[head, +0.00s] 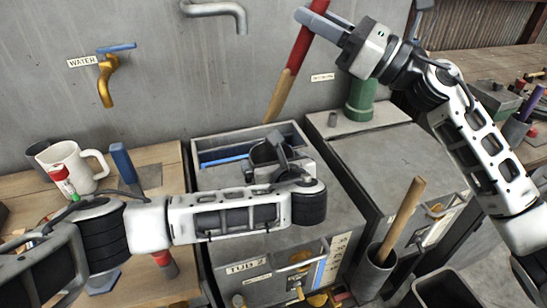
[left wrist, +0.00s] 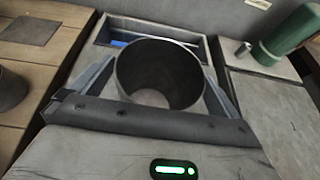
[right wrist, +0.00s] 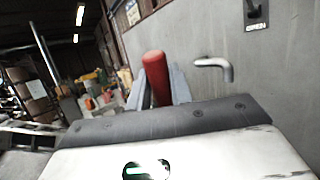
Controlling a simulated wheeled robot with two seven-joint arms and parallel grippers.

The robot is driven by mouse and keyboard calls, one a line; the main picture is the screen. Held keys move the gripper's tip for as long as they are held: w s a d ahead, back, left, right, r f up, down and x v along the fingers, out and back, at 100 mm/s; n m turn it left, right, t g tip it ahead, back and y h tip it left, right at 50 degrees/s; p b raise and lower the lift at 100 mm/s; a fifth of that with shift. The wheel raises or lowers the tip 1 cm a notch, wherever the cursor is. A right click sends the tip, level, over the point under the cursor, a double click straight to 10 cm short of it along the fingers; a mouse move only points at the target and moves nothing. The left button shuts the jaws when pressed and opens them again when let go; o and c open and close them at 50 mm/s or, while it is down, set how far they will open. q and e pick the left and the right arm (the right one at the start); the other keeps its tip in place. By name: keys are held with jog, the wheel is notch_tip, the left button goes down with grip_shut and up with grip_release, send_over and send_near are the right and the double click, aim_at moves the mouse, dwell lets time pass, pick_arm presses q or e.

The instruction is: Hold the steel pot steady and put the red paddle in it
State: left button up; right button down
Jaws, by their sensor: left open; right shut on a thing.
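In the left wrist view the pot (left wrist: 140,75) looks empty. The fingers of my left gripper (left wrist: 155,85) are open on either side of it; I cannot tell whether they touch it. The red paddle (head: 301,48) has a red upper part and a bare wooden lower part. My right gripper (head: 322,22) is shut on its red upper part. The paddle is tilted, its lower end above the tub's back edge. Its red end shows in the right wrist view (right wrist: 155,72).
The tub unit (head: 225,222) has a recess with a blue strip. A green cylinder (head: 361,98) stands to the right at the back. A white mug (head: 72,165) stands on the left bench. A wooden handle (head: 403,215) leans in a dark container at front right.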

pick_arm(q)
jog(key=c, duration=0.8)
pick_arm(e)
send_near(285, 89)
jog(key=shift+w+a+r, duration=0.7)
jog(key=shift+a+r, duration=0.25)
jog(key=shift+a, duration=0.05)
jog(key=shift+w+a+r, duration=0.7)
jog(key=shift+a+r, duration=0.2)
jog(key=shift+a, duration=0.15)
pick_arm(q)
jog(key=shift+s+a+r, duration=0.1)
jog(key=shift+s, duration=0.1)
jog(key=shift+c, duration=0.2)
pick_arm(e)
jog(key=shift+s+a+f, duration=0.1)
jog(key=shift+s+f, duration=0.05)
jog(key=shift+f, duration=0.25)
jog(key=shift+s+a+f, duration=0.1)
jog(key=shift+f, duration=0.35)
jog(key=c, duration=1.2)
grip_release()
jog(key=shift+o, duration=0.2)
jog(key=shift+f, duration=0.15)
